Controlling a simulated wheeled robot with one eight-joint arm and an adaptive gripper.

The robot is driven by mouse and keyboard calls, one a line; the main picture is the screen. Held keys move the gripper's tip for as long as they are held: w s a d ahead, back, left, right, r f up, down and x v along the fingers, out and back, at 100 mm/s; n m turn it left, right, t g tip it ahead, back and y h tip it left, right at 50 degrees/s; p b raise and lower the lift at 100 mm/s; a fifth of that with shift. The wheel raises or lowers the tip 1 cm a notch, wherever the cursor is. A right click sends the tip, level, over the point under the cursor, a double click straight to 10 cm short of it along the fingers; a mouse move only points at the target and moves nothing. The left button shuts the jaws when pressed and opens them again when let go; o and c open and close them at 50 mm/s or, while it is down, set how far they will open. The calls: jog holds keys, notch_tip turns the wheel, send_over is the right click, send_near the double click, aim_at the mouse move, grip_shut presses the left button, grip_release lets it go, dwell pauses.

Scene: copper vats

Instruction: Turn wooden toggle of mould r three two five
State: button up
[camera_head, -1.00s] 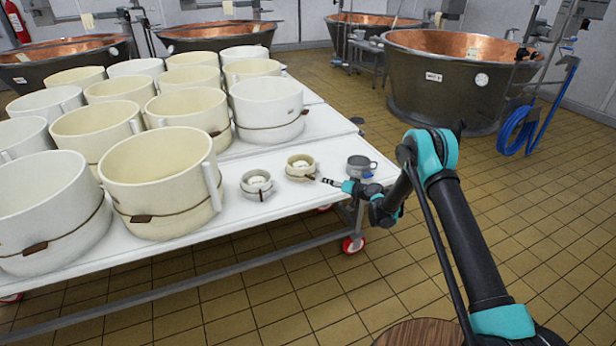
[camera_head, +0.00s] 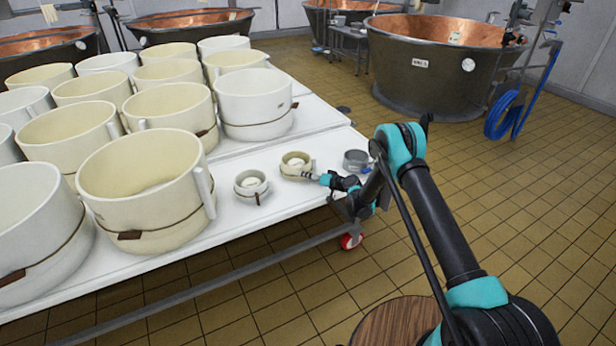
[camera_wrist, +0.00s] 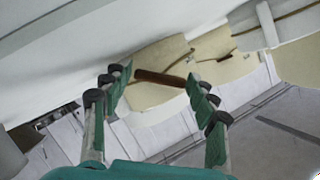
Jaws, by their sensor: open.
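A small cream mould (camera_head: 296,166) stands on the white table near its right end. A cord runs around it. My gripper (camera_head: 314,177) is at its right front side. In the wrist view, a brown wooden toggle (camera_wrist: 160,78) lies across the cream mould wall (camera_wrist: 150,55), between the spread fingertips of my gripper (camera_wrist: 155,84). The fingers are open, and I cannot tell whether one touches the toggle. No mould number is readable, so I cannot confirm which mould is r three two five.
A second small mould (camera_head: 251,184) stands just left, and a grey metal cup (camera_head: 356,160) is at the right. Several large moulds, including a cream one (camera_head: 146,185), fill the left of the white table (camera_head: 290,215). A copper vat (camera_head: 430,75) stands behind on the tiled floor.

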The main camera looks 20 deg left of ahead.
jog(key=c, duration=0.9)
jog(key=n+t+h, duration=0.1)
jog(key=n, duration=0.1)
jog(key=shift+s+a+n, duration=0.1)
jog(key=shift+n, duration=0.3)
jog(key=shift+r+n+t+h, duration=0.1)
jog(key=shift+n+t+h, duration=0.55)
jog(key=shift+n, duration=0.45)
